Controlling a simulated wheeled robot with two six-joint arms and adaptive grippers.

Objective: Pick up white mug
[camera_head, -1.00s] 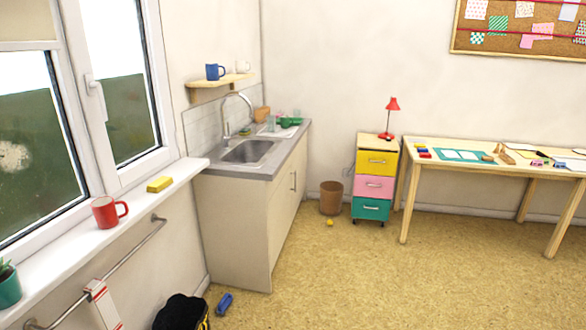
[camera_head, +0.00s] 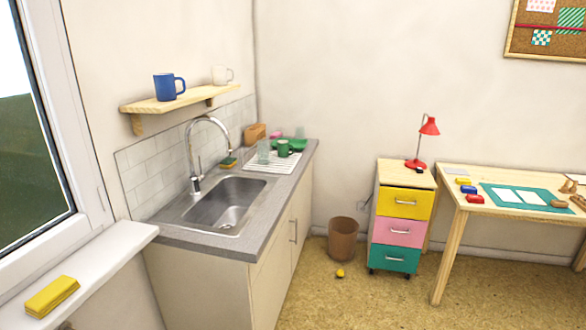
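Neither of my grippers is in view.
Below the shelf is the counter (camera_head: 173,236) with a sink (camera_head: 222,204), a tall tap (camera_head: 193,160) and a drying rack (camera_head: 272,163) holding a green mug (camera_head: 283,148).

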